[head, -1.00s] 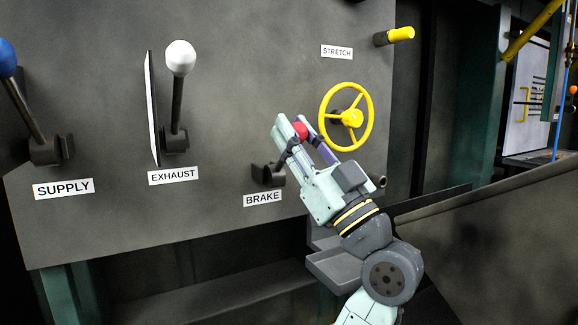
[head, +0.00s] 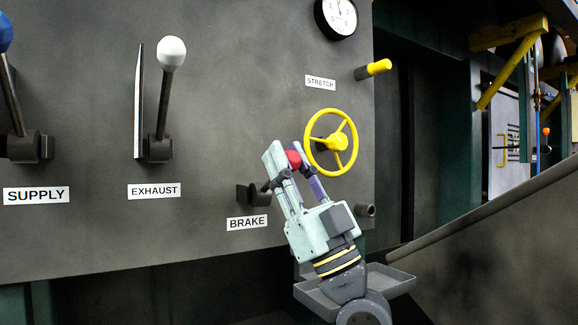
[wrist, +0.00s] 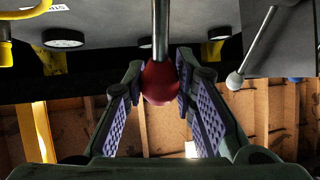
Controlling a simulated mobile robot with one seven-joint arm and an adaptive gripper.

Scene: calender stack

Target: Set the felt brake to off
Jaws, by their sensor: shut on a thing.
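The felt brake lever has a red ball knob (head: 293,159) and a dark pivot block (head: 254,196) above the white BRAKE label (head: 247,223). Its rod slants up and right from the block, partly hidden by my fingers. My gripper (head: 290,165) comes from below right and is shut on the red knob. In the wrist view the knob (wrist: 160,82) sits between the two ridged finger pads, with its metal rod rising out of the top. No off mark shows near the lever.
The yellow STRETCH handwheel (head: 337,142) is close to the right of my gripper. The white-knobbed EXHAUST lever (head: 172,52) and blue-knobbed SUPPLY lever (head: 5,38) stand to the left. A grey tray (head: 390,283) and a sloping rail (head: 480,212) are at lower right.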

